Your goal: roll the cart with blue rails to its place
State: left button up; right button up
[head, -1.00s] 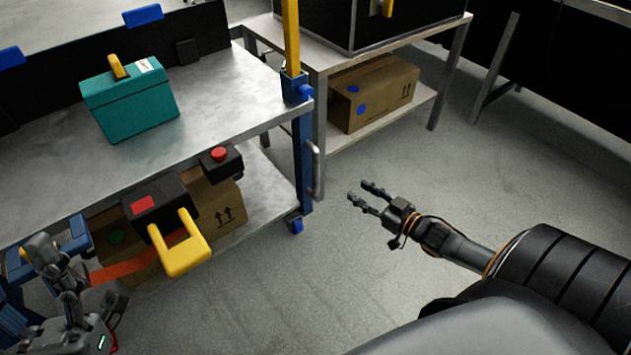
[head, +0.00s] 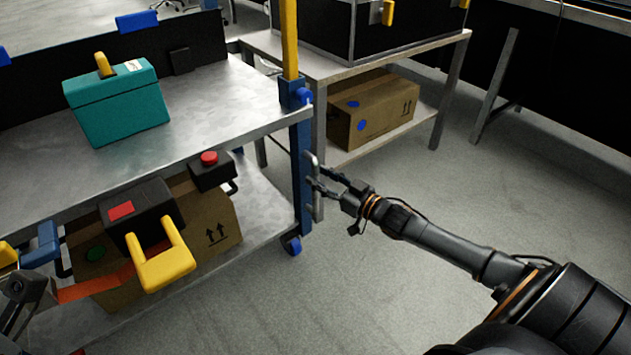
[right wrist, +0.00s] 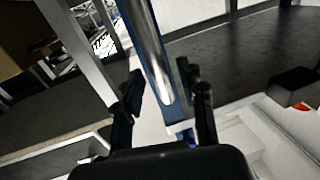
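The cart with blue rails (head: 235,105) stands at the left, with a grey metal top, a lower shelf and a blue corner post (head: 301,165). A vertical silver handle (head: 313,170) is on that post; it also shows in the right wrist view (right wrist: 148,50). My right gripper (head: 318,178) is at the handle. In the right wrist view its fingers (right wrist: 167,100) are spread, with the handle between them and gaps visible. My left arm shows only partly at the lower left edge (head: 17,290); its fingers cannot be made out clearly.
A teal case (head: 120,105) sits on the cart top. A second table (head: 400,55) stands close behind the post, with a box (head: 375,108) underneath. Floor at the lower middle is clear.

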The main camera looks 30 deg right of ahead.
jog(key=shift+b+x, duration=0.35)
jog(key=shift+x, duration=0.8)
jog(key=shift+c, duration=0.2)
grip_shut()
